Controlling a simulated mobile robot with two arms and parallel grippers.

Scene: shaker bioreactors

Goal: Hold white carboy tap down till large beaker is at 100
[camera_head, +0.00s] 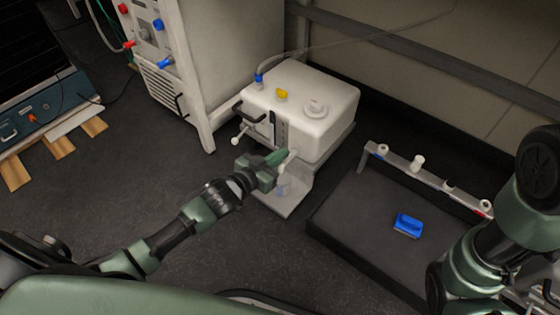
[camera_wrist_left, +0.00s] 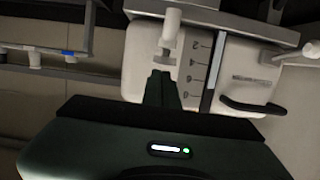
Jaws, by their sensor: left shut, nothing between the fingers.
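The white carboy (camera_head: 305,105) sits on a raised stand, with a yellow cap and a white cap on top. Its white tap (camera_head: 292,155) sticks out low on the front and also shows in the left wrist view (camera_wrist_left: 171,27), above my fingers. My left gripper (camera_head: 280,156) is shut and empty at the tap; I cannot tell whether it touches it. Its fingers (camera_wrist_left: 161,88) are together in the wrist view. A clear beaker (camera_head: 282,188) stands below the tap, partly hidden by my gripper; its level is unreadable. My right arm shows at the right, but its gripper does not.
A blue block (camera_head: 408,225) lies on a dark, low platform (camera_head: 350,215) at the right, below a rail (camera_head: 425,171) with white fittings. A tall cabinet (camera_head: 205,60) stands left of the carboy. Dark floor (camera_head: 130,190) is open at left.

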